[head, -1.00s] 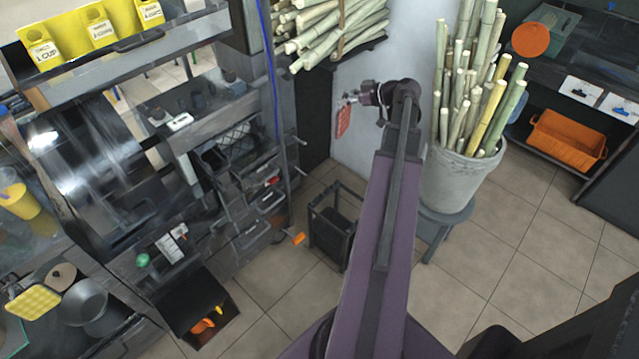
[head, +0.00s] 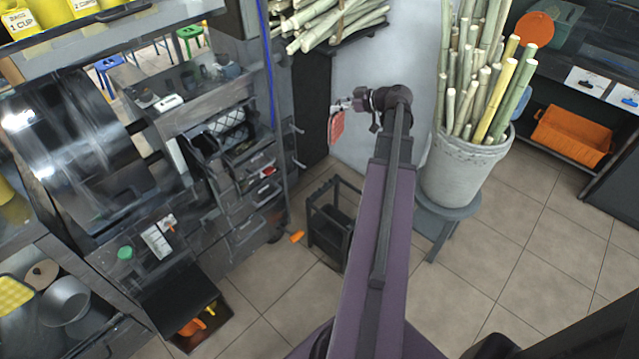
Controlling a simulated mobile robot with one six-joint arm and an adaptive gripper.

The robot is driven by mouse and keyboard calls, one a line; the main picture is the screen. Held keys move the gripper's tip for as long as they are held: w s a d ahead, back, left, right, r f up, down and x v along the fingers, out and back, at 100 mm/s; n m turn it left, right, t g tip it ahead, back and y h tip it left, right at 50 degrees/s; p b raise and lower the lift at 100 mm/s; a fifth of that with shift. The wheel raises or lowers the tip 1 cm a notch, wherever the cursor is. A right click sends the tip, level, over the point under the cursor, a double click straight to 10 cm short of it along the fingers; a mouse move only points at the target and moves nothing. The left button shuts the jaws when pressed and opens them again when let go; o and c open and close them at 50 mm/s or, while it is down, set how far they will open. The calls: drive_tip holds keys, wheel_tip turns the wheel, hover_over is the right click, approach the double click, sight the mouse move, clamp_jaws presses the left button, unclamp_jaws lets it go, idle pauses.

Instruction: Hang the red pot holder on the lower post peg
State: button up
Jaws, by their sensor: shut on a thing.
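The red pot holder (head: 336,127) hangs down from my gripper (head: 346,105) in the head view, in front of the pale wall. My gripper is shut on its upper edge; the fingertips are small and partly hidden by the wrist. Two short grey pegs stick out to the right from the dark post left of the gripper. The upper peg (head: 297,130) is about level with the pot holder in the picture. The lower peg (head: 299,166) is below and left of it. A clear gap shows between pot holder and pegs; depth is hard to tell.
A bucket of canes (head: 462,170) stands on a stool right of my arm. A bundle of canes (head: 325,22) lies on a shelf above the gripper. A dark metal frame (head: 333,225) stands on the floor below. Drawers (head: 250,190) adjoin the post.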

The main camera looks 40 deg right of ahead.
drive_tip(key=b, duration=3.3)
approach(302, 166)
wheel_tip(302, 166, down, 3)
drive_tip(key=a, duration=0.2)
drive_tip(key=shift+s+a+r, duration=0.1)
drive_tip(key=shift+s+r, duration=0.05)
drive_tip(key=shift+s, duration=0.15)
drive_tip(key=shift+w, duration=0.3)
drive_tip(key=shift+w+a+f+b, duration=0.1)
drive_tip(key=shift+w+b, duration=0.05)
drive_tip(key=shift+w, duration=1.15)
drive_tip(key=shift+w+a+f+b, duration=0.1)
drive_tip(key=shift+w+f+b, duration=0.1)
drive_tip(key=shift+w, duration=1.15)
drive_tip(key=shift+w+a+f+b, duration=0.1)
drive_tip(key=shift+w+b, duration=0.05)
drive_tip(key=shift+w, duration=1.15)
drive_tip(key=shift+w+a+f+b, duration=0.1)
drive_tip(key=shift+w+f+b, duration=0.3)
drive_tip(key=shift+w, duration=0.15)
drive_tip(key=o, duration=1.1)
drive_tip(key=shift+o, duration=0.2)
